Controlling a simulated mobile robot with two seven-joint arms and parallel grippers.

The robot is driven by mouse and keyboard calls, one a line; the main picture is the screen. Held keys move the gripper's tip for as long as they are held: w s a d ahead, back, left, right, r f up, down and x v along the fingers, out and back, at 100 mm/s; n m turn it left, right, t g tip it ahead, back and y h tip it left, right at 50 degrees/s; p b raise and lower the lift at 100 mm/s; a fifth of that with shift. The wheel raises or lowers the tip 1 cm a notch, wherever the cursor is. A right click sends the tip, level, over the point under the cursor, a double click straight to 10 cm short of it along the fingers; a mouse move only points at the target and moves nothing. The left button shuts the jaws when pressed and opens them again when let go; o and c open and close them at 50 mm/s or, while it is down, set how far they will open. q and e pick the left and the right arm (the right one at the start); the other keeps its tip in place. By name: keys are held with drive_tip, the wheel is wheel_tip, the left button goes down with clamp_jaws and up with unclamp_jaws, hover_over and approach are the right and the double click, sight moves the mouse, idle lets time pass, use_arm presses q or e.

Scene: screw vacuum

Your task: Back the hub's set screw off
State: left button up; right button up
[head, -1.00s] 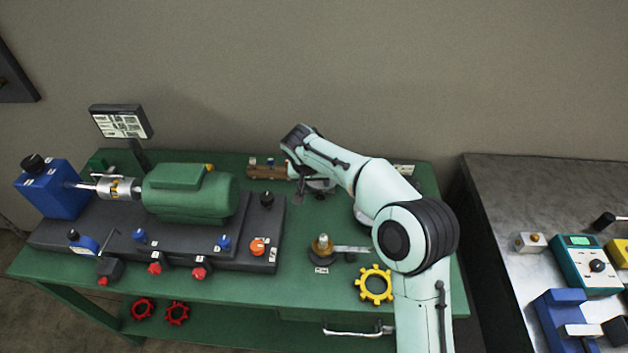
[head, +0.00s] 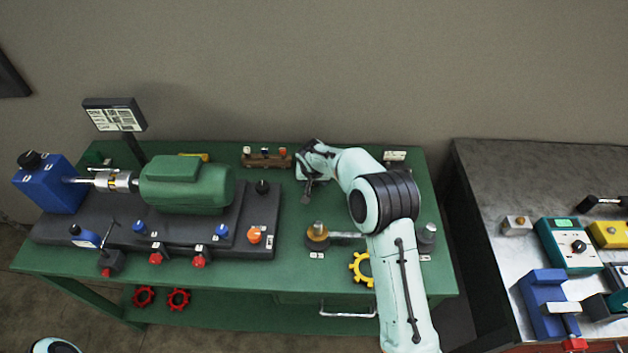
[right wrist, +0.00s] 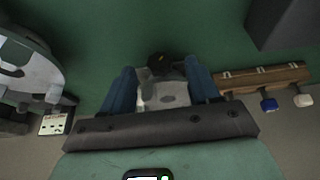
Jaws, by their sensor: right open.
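The silver coupling hub (head: 113,181) sits on the shaft between the blue pump housing (head: 48,186) and the green motor (head: 186,186), at the left of the green bench. Its set screw is too small to make out. My right gripper (head: 307,194) is open over the back middle of the bench, well right of the hub and motor. In the right wrist view its blue fingers (right wrist: 160,82) stand apart, with a pale grey piece with a dark knob (right wrist: 160,66) seen between them; I cannot tell if they touch it. My left gripper is not in view.
A wooden rack (head: 267,160) with small coloured handles stands left of my right gripper. A black holder (head: 110,263) with a thin upright tool is at the front left. A brass-topped post (head: 318,234) and yellow gear (head: 361,268) are at the front. A grey side table (head: 480,220) stands right.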

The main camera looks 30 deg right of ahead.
drive_tip(key=shift+x, duration=1.15)
drive_tip(key=c, duration=1.1)
drive_tip(key=shift+o, duration=0.2)
drive_tip(key=shift+a, duration=0.15)
drive_tip(key=shift+g+h, duration=0.3)
drive_tip(key=shift+h, duration=0.3)
drive_tip(key=o, duration=1.1)
drive_tip(key=shift+c, duration=0.2)
